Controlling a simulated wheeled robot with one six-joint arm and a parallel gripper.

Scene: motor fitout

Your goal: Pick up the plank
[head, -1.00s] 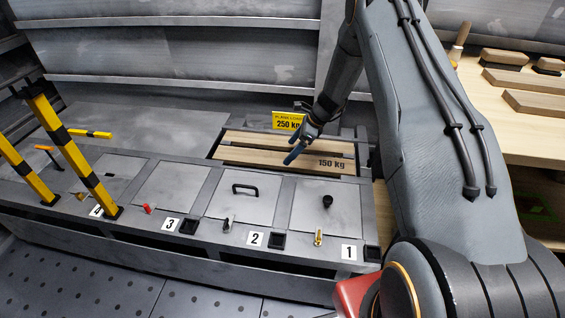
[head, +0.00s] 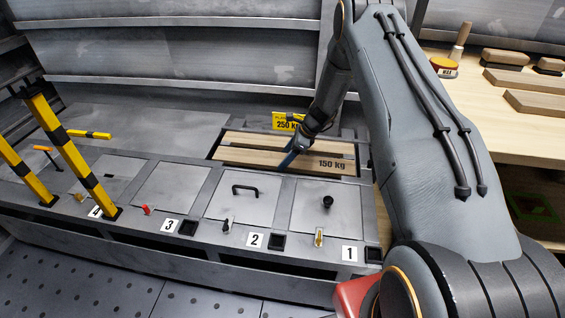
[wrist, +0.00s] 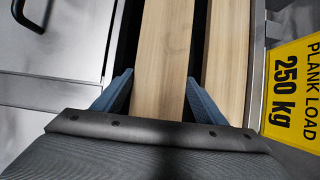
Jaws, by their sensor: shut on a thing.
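Wooden planks lie side by side in a recessed rack behind the numbered lids. The front plank (head: 250,158) is marked 150 kg at its right part. My gripper (head: 291,158) is down at this plank, left of the marking. In the wrist view, the plank (wrist: 163,60) runs between the two blue fingers of my gripper (wrist: 158,98), one on each side, and they are shut on it. A second plank (wrist: 226,60) lies parallel just to the right, with a dark gap between. The fingertips' lower ends are hidden in the gaps.
A yellow plank load 250 kg sign (head: 286,121) stands behind the rack. Grey lids, one with a black handle (head: 245,190), lie in front. Yellow-black posts (head: 75,155) rise at left. A wooden bench (head: 480,120) with boards and a brush is at right.

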